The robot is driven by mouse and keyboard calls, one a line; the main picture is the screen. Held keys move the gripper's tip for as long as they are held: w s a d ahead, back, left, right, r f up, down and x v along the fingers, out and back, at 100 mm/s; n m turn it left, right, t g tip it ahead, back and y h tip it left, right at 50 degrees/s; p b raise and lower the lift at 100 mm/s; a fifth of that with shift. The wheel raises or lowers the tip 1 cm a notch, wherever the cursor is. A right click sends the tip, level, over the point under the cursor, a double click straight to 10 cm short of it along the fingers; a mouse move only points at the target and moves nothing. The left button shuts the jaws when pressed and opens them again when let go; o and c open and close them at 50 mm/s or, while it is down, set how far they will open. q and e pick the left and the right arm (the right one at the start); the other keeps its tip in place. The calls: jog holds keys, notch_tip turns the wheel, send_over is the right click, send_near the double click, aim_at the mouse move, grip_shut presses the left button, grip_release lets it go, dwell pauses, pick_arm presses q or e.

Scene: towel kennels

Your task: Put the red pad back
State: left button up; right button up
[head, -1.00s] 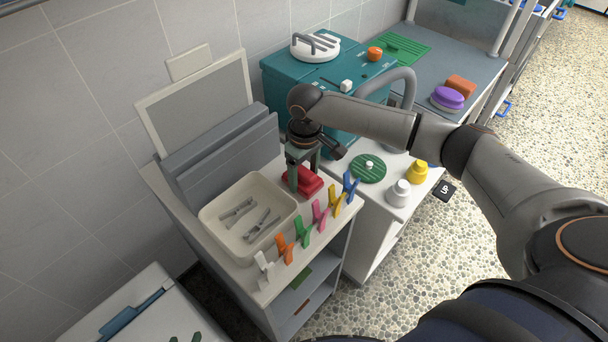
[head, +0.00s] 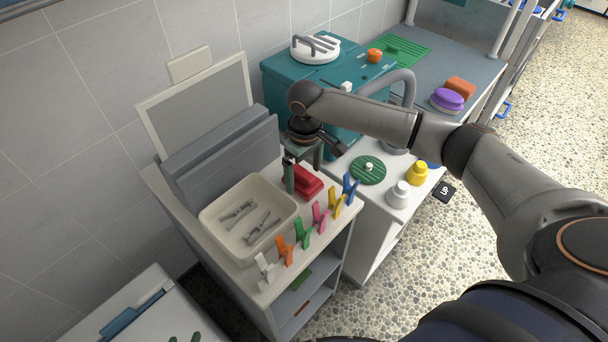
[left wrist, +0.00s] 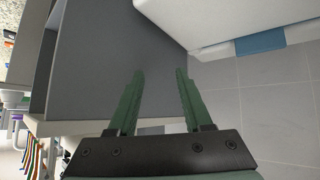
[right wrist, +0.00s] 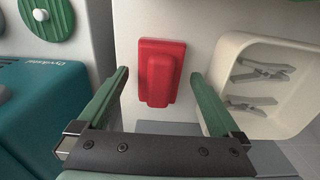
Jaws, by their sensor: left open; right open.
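The red pad (head: 308,183) lies on the white top of the cart, between the cream tray and the teal box. It also shows in the right wrist view (right wrist: 159,70), flat on the white surface with a raised ridge. My right gripper (head: 303,172) is open at the pad's wall side. In its wrist view the pad is ahead, between the lines of the two spread fingers (right wrist: 158,80), with clear gaps on both sides.
The cream tray (head: 212,222) holds grey clips. Several coloured clips (head: 303,232) line the cart's front edge. A teal box (head: 283,78), a green disc (head: 368,170) and yellow and white knobbed weights (head: 398,194) stand to the right.

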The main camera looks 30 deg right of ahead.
aim_at(305, 174)
notch_tip(305, 174, up, 11)
jog(key=p, duration=0.1)
jog(key=shift+s+f, duration=0.1)
dwell(0.5)
